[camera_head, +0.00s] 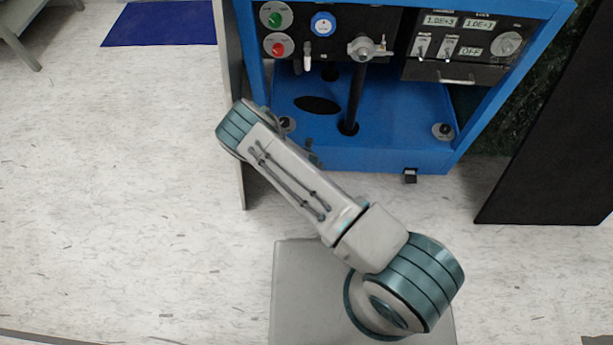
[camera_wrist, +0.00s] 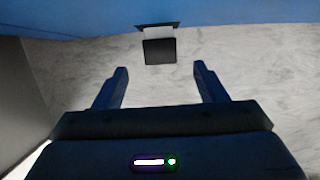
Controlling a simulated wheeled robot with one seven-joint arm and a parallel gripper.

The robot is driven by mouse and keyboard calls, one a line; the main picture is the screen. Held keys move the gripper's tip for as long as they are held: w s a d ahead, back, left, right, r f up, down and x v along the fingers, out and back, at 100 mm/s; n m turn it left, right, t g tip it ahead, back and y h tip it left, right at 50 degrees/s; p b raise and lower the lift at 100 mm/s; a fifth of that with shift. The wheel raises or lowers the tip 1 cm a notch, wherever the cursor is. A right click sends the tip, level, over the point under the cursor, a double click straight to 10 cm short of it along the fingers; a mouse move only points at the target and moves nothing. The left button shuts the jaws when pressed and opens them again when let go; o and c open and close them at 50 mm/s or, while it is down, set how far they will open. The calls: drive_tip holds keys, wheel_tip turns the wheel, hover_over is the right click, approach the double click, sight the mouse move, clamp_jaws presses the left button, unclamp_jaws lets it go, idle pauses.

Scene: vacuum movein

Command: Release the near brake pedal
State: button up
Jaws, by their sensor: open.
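A black brake pedal (camera_wrist: 159,51) sticks out from under the blue cart edge in the wrist view, with a pale strip above its dark plate. My gripper (camera_wrist: 160,70) is open and empty. The pedal appears centred between and beyond its fingertips, with no visible contact. In the head view another small black pedal (camera_head: 410,176) sits at the cart's lower right edge. My arm hides the gripper and the cart's lower left edge there, so I cannot tell for sure which pedal the wrist view shows.
The blue cart (camera_head: 390,152) carries a control panel (camera_head: 398,45) with knobs and switches. A grey upright panel (camera_head: 232,110) stands at its left, and a black panel (camera_head: 555,140) at its right. The pale floor (camera_head: 110,190) is clear on the left.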

drive_tip(key=b+x, duration=0.1)
drive_tip(key=x, duration=0.4)
drive_tip(key=shift+w+f+b, duration=0.1)
drive_tip(key=shift+f+b, duration=0.15)
drive_tip(key=shift+b, duration=0.1)
